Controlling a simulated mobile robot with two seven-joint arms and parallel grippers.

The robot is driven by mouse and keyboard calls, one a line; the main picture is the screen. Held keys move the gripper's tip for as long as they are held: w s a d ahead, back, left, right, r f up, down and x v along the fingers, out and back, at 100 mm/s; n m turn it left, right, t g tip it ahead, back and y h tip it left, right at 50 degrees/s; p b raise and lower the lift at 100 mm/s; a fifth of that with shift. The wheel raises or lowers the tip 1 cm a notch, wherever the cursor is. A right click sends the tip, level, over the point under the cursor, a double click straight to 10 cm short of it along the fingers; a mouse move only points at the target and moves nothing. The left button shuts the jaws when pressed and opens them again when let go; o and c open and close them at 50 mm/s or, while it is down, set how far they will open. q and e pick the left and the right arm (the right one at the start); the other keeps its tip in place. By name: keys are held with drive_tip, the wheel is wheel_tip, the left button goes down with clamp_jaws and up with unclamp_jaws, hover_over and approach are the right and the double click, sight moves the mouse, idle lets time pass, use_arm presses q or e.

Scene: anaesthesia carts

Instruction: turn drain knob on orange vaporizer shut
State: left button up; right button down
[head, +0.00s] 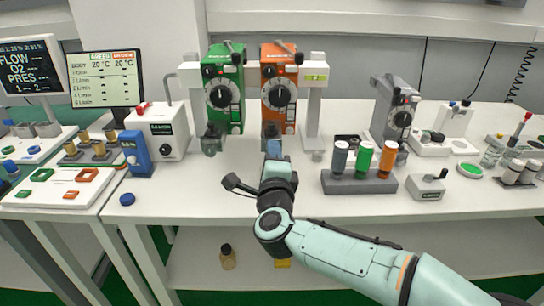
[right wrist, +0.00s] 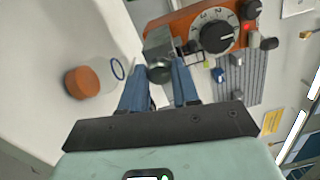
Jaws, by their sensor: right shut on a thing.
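My right gripper (head: 273,148) reaches the foot of the orange vaporizer from the front. Its blue fingers (right wrist: 160,82) are on either side of the drain knob and shut on it. In the head view the gripper hides the knob. My left gripper is not in view.
A grey rack (head: 358,184) with grey, green and orange bottles stands to the right of my right arm. A white box (head: 160,130) and a blue block (head: 136,154) stand to the left. The bench front between them is mostly clear.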

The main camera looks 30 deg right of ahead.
drive_tip(key=c, duration=0.8)
unclamp_jaws()
use_arm(q)
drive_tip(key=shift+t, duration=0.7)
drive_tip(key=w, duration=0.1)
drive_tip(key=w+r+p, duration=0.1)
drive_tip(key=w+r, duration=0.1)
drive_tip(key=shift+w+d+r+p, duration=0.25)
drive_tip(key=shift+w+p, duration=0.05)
drive_tip(key=shift+p, duration=0.1)
use_arm(e)
drive_tip(key=v, duration=1.3)
drive_tip(key=shift+s+a, duration=0.1)
drive_tip(key=shift+s, duration=0.05)
drive_tip(key=shift+f, duration=0.1)
